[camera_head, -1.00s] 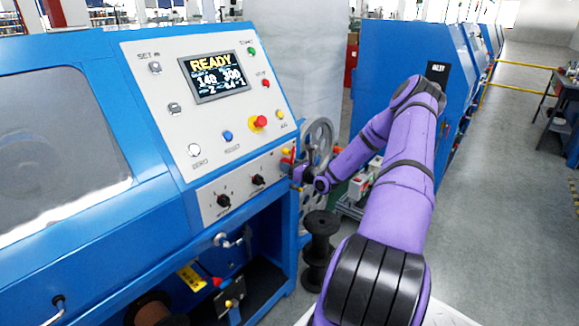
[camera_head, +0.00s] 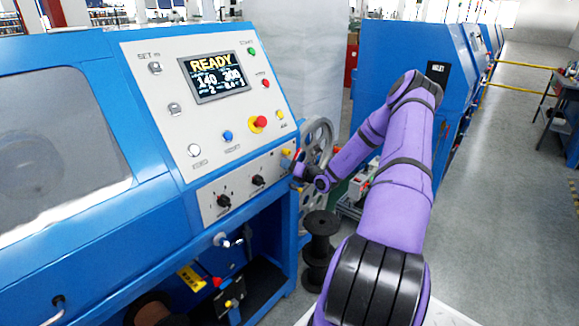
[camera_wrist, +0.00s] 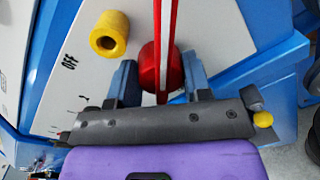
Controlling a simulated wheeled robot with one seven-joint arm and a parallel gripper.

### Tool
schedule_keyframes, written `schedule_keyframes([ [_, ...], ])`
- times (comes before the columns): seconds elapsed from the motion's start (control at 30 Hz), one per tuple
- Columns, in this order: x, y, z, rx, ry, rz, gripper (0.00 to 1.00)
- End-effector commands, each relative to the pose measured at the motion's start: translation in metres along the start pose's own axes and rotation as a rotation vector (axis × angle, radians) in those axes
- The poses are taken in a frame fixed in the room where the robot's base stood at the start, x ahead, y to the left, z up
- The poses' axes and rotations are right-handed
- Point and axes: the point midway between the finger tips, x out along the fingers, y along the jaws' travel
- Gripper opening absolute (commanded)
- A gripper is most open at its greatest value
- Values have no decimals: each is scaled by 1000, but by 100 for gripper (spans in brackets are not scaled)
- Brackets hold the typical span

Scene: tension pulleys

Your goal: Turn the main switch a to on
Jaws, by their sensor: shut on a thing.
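The main switch is a red round knob with a long, thin red handle (camera_wrist: 148,68), seen close up in the wrist view on the light panel. The handle runs up past the top of that view. The printed word OFF shows left of it, turned sideways. My gripper (camera_wrist: 161,78) has one finger on each side of the red switch and is shut on it. In the head view my gripper (camera_head: 298,170) is at the lower right corner of the control panel, and it mostly hides the switch there.
A yellow knob (camera_wrist: 109,34) sits close to the switch. The blue machine's control panel (camera_head: 160,120) carries a display (camera_head: 215,77) reading READY, several buttons and two black selectors. A grey wheel (camera_head: 318,140) stands just right of my gripper. Black spools (camera_head: 320,225) stand below.

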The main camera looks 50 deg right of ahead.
Motion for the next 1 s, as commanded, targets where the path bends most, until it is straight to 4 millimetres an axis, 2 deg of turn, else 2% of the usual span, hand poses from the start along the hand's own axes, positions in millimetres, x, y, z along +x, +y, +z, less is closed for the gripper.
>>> schedule_keyframes([
  [0.4, -1, -1, -1, 13, 4, -3, 2],
  [0.43, -1, -1, -1, 13, 4, -3, 47],
  [0.53, -1, -1, -1, 13, 3, -3, 70],
  [0.83, -2, 0, -1, 11, 2, -1, 70],
  [1.0, -17, -1, 0, 10, 2, -2, 70],
])
